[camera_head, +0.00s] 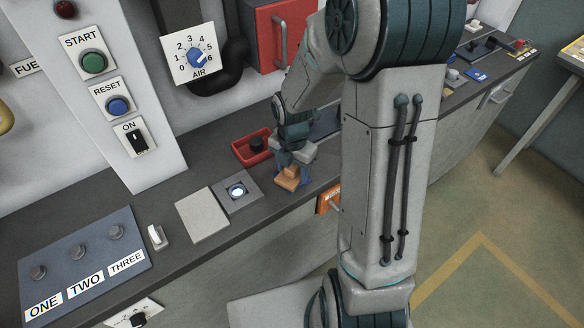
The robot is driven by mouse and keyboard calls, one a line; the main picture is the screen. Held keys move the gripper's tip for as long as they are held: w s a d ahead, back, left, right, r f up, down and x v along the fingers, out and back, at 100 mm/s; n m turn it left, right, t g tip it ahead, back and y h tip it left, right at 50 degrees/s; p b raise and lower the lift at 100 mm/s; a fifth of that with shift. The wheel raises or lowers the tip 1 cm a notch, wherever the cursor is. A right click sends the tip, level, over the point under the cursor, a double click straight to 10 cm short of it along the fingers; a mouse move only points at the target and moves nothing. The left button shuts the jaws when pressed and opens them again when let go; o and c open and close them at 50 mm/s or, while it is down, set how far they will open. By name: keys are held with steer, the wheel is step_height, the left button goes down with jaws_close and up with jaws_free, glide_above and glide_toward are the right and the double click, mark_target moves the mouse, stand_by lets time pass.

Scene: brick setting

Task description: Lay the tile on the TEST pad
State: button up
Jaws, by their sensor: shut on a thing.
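My gripper (291,168) points down over the bench and is shut on a small orange-brown block (288,179), which looks like the tile. The block is at or just above the bench near its front edge; I cannot tell whether it touches. A blue patch (306,183) shows partly behind the gripper, mostly hidden. Left of the gripper is a grey square pad (246,202) with a lit round lens (237,190). A plain light grey plate (203,215) lies left of it. No TEST label is readable, so I cannot tell which is the TEST pad.
A red tray (239,156) with a black knob stands behind the gripper. A white switch (157,238) and a panel marked ONE, TWO, THREE (75,262) are at left. A button column (104,85) rises behind. The dark bench (175,195) has little free room.

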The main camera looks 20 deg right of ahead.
steer(key=shift+f, duration=0.2)
steer(key=o, duration=1)
steer(key=shift+o, duration=0.2)
steer(key=shift+r, duration=0.2)
